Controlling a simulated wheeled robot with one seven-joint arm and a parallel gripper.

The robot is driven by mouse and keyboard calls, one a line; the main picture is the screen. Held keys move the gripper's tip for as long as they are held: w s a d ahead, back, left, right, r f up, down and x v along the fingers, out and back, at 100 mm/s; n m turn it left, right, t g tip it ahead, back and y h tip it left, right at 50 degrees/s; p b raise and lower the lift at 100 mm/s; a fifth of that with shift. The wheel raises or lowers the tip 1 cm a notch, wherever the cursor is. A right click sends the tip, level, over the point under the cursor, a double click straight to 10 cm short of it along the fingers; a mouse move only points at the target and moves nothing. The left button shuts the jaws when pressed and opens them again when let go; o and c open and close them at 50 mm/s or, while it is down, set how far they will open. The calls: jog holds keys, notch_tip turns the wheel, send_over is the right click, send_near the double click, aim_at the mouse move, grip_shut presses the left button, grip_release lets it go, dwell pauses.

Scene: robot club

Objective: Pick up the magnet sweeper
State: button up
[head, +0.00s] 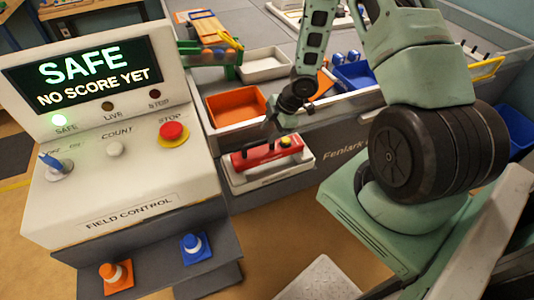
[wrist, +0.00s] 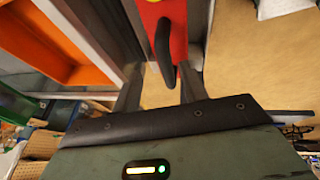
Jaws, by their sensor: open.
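The magnet sweeper (head: 258,158) is a red bar with a black handle and a yellow part near its right end. It lies in a small white tray on the front of the field table. My gripper (head: 277,128) is just above it, pointing down. In the wrist view, the red body of the magnet sweeper (wrist: 178,52) and its curved black handle show ahead of my gripper (wrist: 160,85). The two grey fingers are apart, and the handle's end shows between them in the picture. Whether they touch it I cannot tell.
An orange bin (head: 236,106) stands right behind the small white tray (head: 268,179), with a white bin (head: 264,65) and a blue bin (head: 355,76) farther back.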

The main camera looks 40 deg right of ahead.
aim_at(266, 139)
jog(key=x, duration=0.5)
jog(key=shift+s+f, duration=0.25)
jog(key=shift+s, duration=0.1)
grip_shut()
